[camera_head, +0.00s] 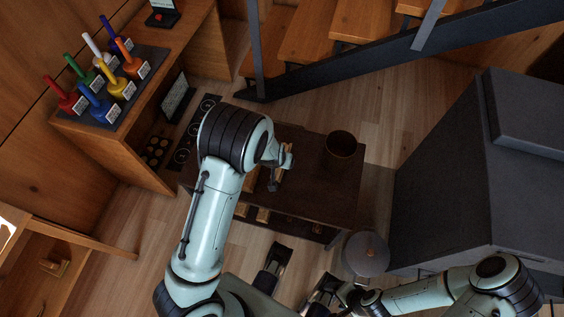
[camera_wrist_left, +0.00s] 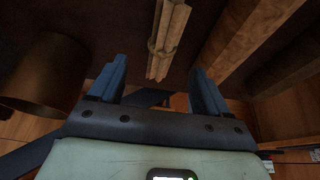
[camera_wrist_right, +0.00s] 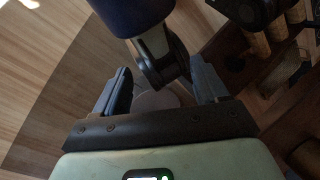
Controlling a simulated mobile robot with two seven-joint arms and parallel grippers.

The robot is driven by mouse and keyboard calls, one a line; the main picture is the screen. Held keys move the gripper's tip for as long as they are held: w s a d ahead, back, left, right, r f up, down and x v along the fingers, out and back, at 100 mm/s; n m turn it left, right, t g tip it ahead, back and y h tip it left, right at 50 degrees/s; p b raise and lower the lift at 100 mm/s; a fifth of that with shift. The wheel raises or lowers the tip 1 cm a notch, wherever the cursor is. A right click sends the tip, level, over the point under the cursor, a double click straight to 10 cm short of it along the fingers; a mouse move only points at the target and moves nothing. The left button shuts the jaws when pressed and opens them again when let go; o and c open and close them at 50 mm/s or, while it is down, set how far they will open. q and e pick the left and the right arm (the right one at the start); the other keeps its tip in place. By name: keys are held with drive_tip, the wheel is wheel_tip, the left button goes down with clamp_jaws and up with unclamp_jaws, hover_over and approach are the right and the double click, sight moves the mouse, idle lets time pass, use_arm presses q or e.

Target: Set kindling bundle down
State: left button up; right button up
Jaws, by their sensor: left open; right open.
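The kindling bundle (camera_wrist_left: 168,40), a few pale sticks with a tie around them, lies on the dark top of a low table (camera_head: 325,200). In the head view only part of the bundle (camera_head: 278,178) shows past my left arm. My left gripper (camera_head: 281,160) is open above the tabletop. In the left wrist view the bundle lies ahead of and between the parted fingers (camera_wrist_left: 160,75), with no finger seen touching it. My right gripper (camera_head: 324,297) is open and empty low at the front, near the table's front right.
A brown pot (camera_head: 341,146) stands on the table, right of the bundle. Split logs (camera_wrist_right: 277,28) sit beneath the tabletop. A round grey object (camera_head: 366,253) is by the table's front right corner. A big dark block (camera_head: 440,180) stands right; a bench with coloured bells (camera_head: 110,85) left.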

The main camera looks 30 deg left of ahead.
use_arm(q)
drive_tip(key=b+x, duration=0.1)
drive_tip(key=x, duration=0.4)
drive_tip(key=b+x, duration=0.1)
drive_tip(key=x, duration=0.2)
drive_tip(key=shift+w+a+f, duration=0.1)
drive_tip(key=shift+w+a, duration=0.2)
drive_tip(key=shift+w, duration=0.05)
drive_tip(key=shift+w+f+b, duration=0.1)
drive_tip(key=shift+f+b, duration=0.05)
drive_tip(key=shift+b, duration=0.15)
drive_tip(key=c, duration=1.1)
use_arm(e)
drive_tip(key=shift+t, duration=0.6)
drive_tip(key=w+f, duration=0.1)
drive_tip(key=w+d+f, duration=0.1)
drive_tip(key=w+f, duration=0.1)
drive_tip(key=shift+f, duration=0.1)
